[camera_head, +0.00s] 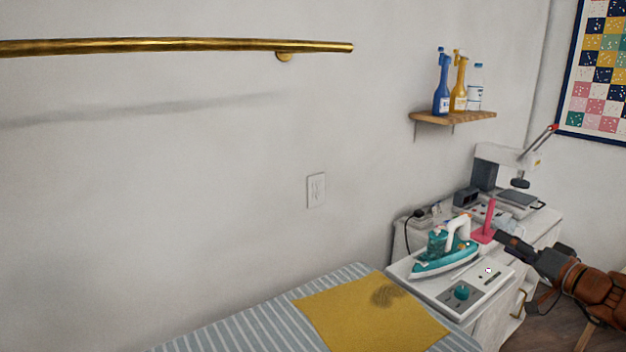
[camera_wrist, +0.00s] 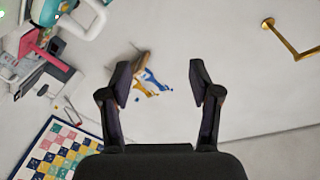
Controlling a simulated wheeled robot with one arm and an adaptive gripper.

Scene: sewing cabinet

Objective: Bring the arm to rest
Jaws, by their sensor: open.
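My gripper (camera_wrist: 160,84) is open and empty in the wrist view, its two dark fingers apart with only the distant wall and shelf between and beyond them. In the head view my gripper (camera_head: 507,243) is at the lower right, at the end of my orange-brown arm, pointing left. It appears close to the pink upright piece and the teal and white iron on the cabinet. I cannot tell from this view how far it is from them. No held object shows.
The iron (camera_head: 446,252) rests on a white station (camera_head: 478,290) with a teal knob. A pink stand (camera_head: 486,226) and a sewing machine (camera_head: 497,165) are behind. A striped ironing board (camera_head: 280,328) bears a yellow cloth (camera_head: 366,314) with a dark patch. A shelf (camera_head: 452,117) holds bottles.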

